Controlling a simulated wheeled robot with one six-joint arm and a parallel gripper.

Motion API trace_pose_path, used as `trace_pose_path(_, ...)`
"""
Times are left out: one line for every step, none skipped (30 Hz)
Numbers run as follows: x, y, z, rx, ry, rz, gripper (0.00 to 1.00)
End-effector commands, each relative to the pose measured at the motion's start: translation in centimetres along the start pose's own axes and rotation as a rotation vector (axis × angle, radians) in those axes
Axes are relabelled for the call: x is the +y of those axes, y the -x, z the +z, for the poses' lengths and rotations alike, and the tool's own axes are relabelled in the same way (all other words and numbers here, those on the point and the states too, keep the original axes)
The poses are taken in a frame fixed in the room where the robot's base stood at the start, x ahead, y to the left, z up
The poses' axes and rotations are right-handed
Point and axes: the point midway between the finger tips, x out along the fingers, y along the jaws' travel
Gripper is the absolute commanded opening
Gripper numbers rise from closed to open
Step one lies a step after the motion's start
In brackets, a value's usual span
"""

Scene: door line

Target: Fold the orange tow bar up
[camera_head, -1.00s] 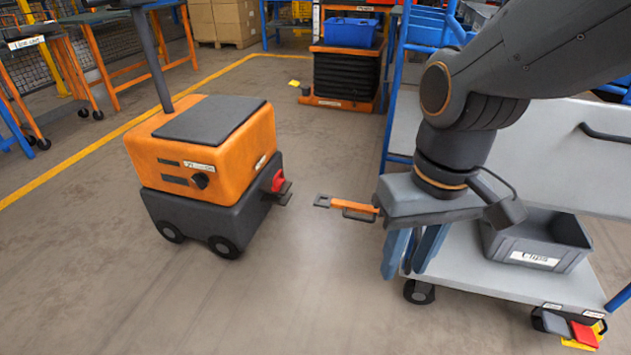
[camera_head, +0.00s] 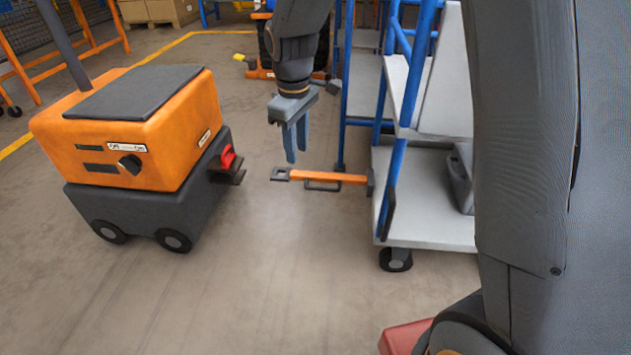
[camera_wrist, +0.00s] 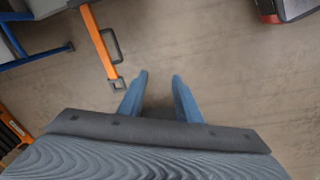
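The orange tow bar (camera_head: 325,177) sticks out level from the cart (camera_head: 433,190) toward the left, with a dark handle loop along its near side and a grey eye at its free end. It also shows at the upper left of the wrist view (camera_wrist: 99,42). My gripper (camera_head: 296,152) points down near the tow bar's free end, apart from it. In the wrist view my gripper (camera_wrist: 159,76) has its two blue fingers spread with only bare floor between them. The tug's red coupling (camera_head: 228,157) faces the bar's eye across a gap.
An orange and dark grey tug (camera_head: 140,150) stands on the left. The blue-framed cart is on the right, with a grey bin (camera_head: 460,178) on its deck. Bare floor (camera_head: 270,270) lies open in front of the bar.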

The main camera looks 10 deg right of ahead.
Motion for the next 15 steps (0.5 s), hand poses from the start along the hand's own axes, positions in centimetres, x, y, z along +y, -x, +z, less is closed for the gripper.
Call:
trace_pose_path(2.7,-3.6,-0.9,-0.004,0.035,0.008,0.31)
trace_pose_path(4.0,-5.1,-1.3,-0.004,0.06,0.015,0.31)
trace_pose_path(5.8,-7.0,-1.8,-0.005,0.093,0.024,0.31)
trace_pose_path(7.1,-8.4,-2.0,-0.007,0.117,0.03,0.31)
trace_pose_path(8.3,-9.7,-2.3,-0.008,0.14,0.036,0.31)
trace_pose_path(9.8,-11.4,-2.5,-0.009,0.168,0.043,0.31)
trace_pose_path(10.8,-12.5,-2.7,-0.01,0.189,0.048,0.31)
trace_pose_path(11.7,-13.6,-2.8,-0.011,0.208,0.053,0.31)
trace_pose_path(12.8,-14.9,-2.9,-0.013,0.23,0.058,0.31)
trace_pose_path(13.5,-15.7,-3.0,-0.014,0.244,0.062,0.31)
trace_pose_path(14.0,-16.4,-3.0,-0.015,0.257,0.065,0.31)
trace_pose_path(14.7,-17.1,-3.1,-0.016,0.271,0.068,0.31)
trace_pose_path(15.1,-17.6,-3.0,-0.017,0.28,0.07,0.31)
trace_pose_path(15.4,-17.9,-3.1,-0.017,0.286,0.073,0.31)
trace_pose_path(15.8,-18.3,-3.1,-0.018,0.294,0.075,0.31)
